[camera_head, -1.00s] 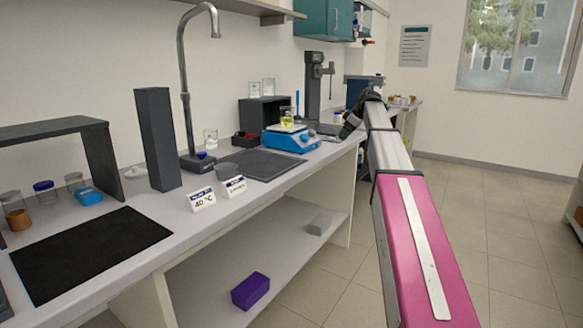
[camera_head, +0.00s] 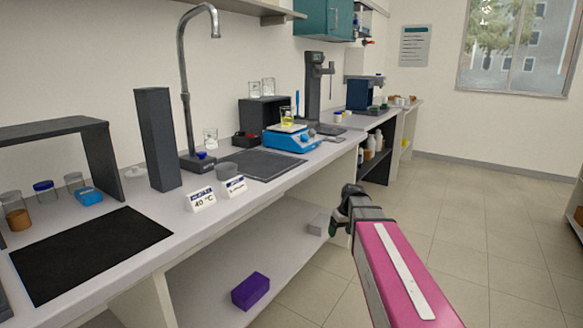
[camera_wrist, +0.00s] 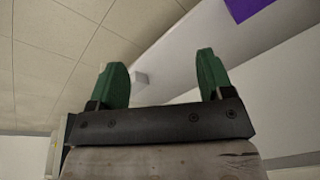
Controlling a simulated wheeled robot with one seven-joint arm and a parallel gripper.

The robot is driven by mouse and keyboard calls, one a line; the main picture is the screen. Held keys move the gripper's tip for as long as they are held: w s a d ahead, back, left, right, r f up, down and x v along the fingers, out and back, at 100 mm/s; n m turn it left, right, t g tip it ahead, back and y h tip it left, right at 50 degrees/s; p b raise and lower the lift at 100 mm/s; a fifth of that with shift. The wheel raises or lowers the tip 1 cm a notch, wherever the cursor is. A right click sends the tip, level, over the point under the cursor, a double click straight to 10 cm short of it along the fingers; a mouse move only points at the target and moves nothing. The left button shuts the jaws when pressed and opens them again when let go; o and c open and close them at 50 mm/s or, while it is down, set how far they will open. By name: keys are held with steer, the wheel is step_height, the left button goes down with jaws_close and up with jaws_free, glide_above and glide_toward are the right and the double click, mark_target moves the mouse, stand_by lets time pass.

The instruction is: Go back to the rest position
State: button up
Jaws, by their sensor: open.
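My gripper (camera_wrist: 162,82) shows in the wrist view with its two green fingers spread wide and nothing between them. In the head view my gripper (camera_head: 336,228) is partly hidden by my own wrist. It hangs in front of the bench edge, near the lower shelf. My arm is drawn in at the lower right, with its pink link pointing toward the bench.
The bench (camera_head: 150,238) runs along the left, with a blue stirrer (camera_head: 291,138) holding a beaker of yellow liquid (camera_head: 287,117). A purple block (camera_head: 250,290) and a grey block (camera_head: 319,224) lie on the lower shelf (camera_head: 215,268).

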steer(key=s+f+m+h, duration=0.1)
steer(key=s+f+m, duration=0.1)
steer(key=s+f, duration=0.3)
steer(key=s+f+m+g+h, duration=0.1)
steer(key=s+f, duration=0.5)
steer(key=s, duration=0.7)
steer(key=shift+a+f+m, duration=0.25)
steer(key=shift+m, duration=0.35)
